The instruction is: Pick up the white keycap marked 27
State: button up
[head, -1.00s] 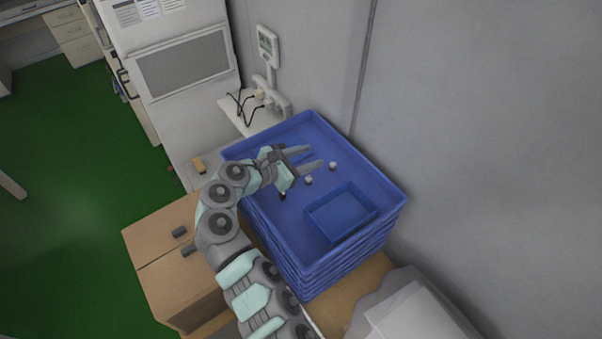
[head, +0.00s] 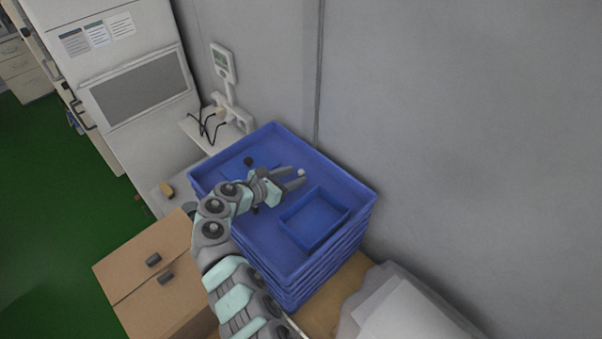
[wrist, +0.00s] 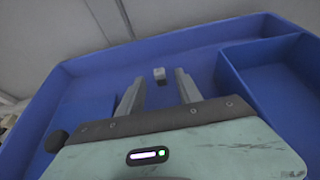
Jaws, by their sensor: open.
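My gripper (wrist: 161,78) is open and empty, reaching low over the tray. The number on the keycap is too small to read.
A smaller blue tray (head: 284,226) sits inside at right. The tray walls and the grey room wall (head: 450,120) bound the space.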

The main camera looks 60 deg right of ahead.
jog(key=shift+x, duration=0.95)
jog(key=shift+c, duration=0.5)
grip_shut()
